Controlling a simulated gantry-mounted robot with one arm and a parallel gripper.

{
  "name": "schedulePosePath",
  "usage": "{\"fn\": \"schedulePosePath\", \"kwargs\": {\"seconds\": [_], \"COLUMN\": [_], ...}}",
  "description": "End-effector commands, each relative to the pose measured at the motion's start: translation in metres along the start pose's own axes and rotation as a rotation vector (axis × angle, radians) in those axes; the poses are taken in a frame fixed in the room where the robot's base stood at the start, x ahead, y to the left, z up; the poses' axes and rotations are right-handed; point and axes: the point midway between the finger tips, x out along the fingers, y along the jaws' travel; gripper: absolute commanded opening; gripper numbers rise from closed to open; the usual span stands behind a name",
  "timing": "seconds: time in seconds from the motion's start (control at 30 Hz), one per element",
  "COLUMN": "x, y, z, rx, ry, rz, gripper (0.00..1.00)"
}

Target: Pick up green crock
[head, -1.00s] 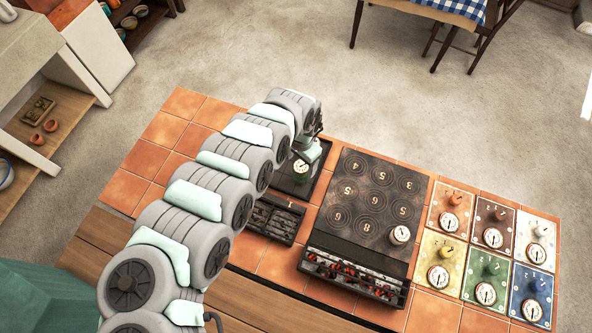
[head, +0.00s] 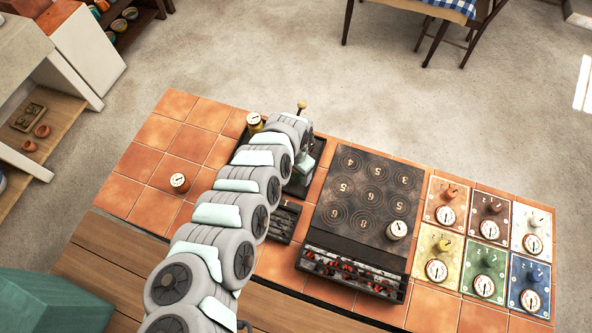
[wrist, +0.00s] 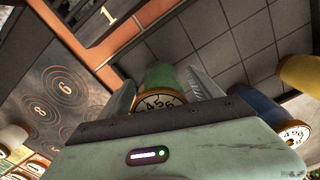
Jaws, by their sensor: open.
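The green crock (wrist: 160,75) stands between my fingers in the wrist view, with its white numbered dial facing my wrist. My gripper (wrist: 163,92) is open, with one pale finger on each side of the crock. I cannot tell whether either finger touches it.
A blue crock (wrist: 263,115) and a yellow crock (wrist: 301,72) are at the right in the wrist view. The numbered plate (head: 365,195) holds a pale crock (head: 397,230). Another crock (head: 180,182) stands on open tiles. Coloured dial tiles (head: 485,262) lie at right.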

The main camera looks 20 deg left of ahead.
Motion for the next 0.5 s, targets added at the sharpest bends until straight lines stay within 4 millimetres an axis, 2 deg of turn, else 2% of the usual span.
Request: {"fn": "schedulePosePath", "kwargs": {"seconds": [0.17,0.5], "x": [-0.0005,-0.0008], "y": [-0.0007,-0.0009], "z": [-0.0002,-0.0003], "rx": [0.000,0.000], "ry": [0.000,0.001], "rz": [-0.001,-0.001], "gripper": [0.74,0.47]}}
